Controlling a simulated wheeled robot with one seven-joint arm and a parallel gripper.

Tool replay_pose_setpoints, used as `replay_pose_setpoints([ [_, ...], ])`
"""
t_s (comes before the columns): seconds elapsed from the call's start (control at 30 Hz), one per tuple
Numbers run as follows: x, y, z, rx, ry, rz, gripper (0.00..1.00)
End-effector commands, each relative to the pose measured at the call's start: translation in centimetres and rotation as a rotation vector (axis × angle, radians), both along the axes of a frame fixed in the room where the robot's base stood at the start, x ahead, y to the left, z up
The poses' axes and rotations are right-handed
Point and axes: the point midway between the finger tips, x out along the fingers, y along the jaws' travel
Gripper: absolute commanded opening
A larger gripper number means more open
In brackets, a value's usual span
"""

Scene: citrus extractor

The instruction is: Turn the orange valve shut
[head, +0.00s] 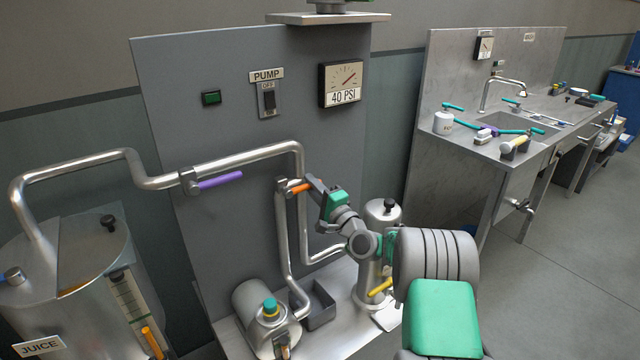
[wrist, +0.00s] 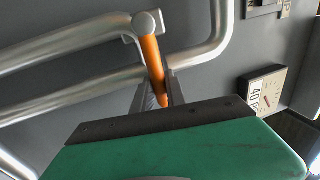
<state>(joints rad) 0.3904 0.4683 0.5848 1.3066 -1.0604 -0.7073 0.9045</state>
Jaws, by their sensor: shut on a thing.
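The orange valve handle (head: 298,187) is on the vertical steel pipe in the middle of the grey panel. In the wrist view the orange handle (wrist: 153,66) runs from a round steel hub down between my fingers. My gripper (head: 312,184) is shut on the handle's free end; the fingers (wrist: 158,92) lie on both sides of it. In the head view the handle points right from the pipe, roughly level and slightly tilted.
A purple valve handle (head: 220,181) is on the upper pipe to the left. A pressure gauge (head: 343,84) and a pump switch (head: 269,98) are on the panel above. A juice tank (head: 75,290) stands left. A steel cylinder (head: 374,275) stands close beside my arm. A sink counter (head: 480,146) is at right.

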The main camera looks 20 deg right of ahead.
Motion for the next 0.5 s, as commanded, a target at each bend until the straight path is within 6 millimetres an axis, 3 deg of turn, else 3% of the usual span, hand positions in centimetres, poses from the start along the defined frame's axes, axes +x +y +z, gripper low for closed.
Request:
replay_pose_setpoints([
  [0.2, 0.06, 0.07, 0.18, -0.001, -0.002, 0.002, 0.0],
  [0.23, 0.05, 0.06, 0.19, -0.001, -0.002, 0.002, 0.18],
  [0.5, 0.02, -0.2, 0.12, -0.001, -0.002, -0.001, 0.39],
])
